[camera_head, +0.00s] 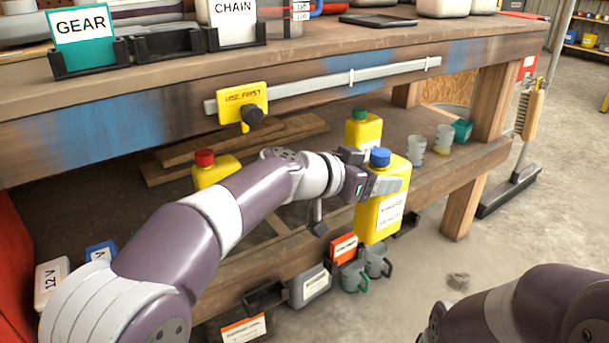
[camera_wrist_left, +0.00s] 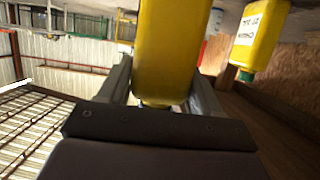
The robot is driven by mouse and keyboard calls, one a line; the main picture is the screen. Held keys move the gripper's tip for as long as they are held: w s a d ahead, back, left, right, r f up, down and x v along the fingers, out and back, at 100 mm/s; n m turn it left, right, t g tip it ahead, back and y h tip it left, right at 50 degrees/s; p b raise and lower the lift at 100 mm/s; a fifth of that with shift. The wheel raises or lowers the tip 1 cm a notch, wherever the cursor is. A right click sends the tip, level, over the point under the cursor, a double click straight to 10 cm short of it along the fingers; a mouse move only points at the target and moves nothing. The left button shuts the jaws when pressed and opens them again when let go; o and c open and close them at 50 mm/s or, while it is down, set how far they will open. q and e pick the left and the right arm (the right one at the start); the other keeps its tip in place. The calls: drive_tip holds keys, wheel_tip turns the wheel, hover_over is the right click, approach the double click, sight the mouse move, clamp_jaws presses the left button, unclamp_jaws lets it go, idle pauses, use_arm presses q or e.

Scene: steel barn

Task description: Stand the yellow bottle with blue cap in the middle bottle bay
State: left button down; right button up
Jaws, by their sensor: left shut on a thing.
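The yellow bottle with blue cap (camera_head: 368,218) is upright in my left gripper (camera_head: 378,184), in front of the lower shelf's front edge. The gripper is shut on its upper body. In the left wrist view the yellow bottle (camera_wrist_left: 168,45) fills the space between the fingers (camera_wrist_left: 165,90). A yellow bottle with red cap (camera_head: 212,171) and one with green cap (camera_head: 367,133) stand farther back on the lower shelf. The green-capped one also shows in the wrist view (camera_wrist_left: 262,35). I cannot make out the middle bottle bay; my left arm covers part of the shelf. My right gripper is out of view.
The wooden lower shelf (camera_head: 440,172) holds cups and a teal box (camera_head: 461,130) at its right end. The thick bench top (camera_head: 150,92) overhangs it. Below the shelf edge are mugs (camera_head: 354,277), a grey container (camera_head: 309,287) and black holders (camera_head: 265,298). A bench leg (camera_head: 465,206) stands at right.

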use_arm(q)
drive_tip(key=w+a+f+b, duration=0.3)
drive_tip(key=w+a+b, duration=0.2)
drive_tip(key=w+a, duration=0.5)
drive_tip(key=w, duration=0.4)
drive_tip(key=shift+a+b, duration=0.15)
drive_tip(key=shift+b, duration=0.2)
drive_tip(key=shift+c, duration=0.9)
unclamp_jaws()
drive_tip(key=shift+f, duration=0.25)
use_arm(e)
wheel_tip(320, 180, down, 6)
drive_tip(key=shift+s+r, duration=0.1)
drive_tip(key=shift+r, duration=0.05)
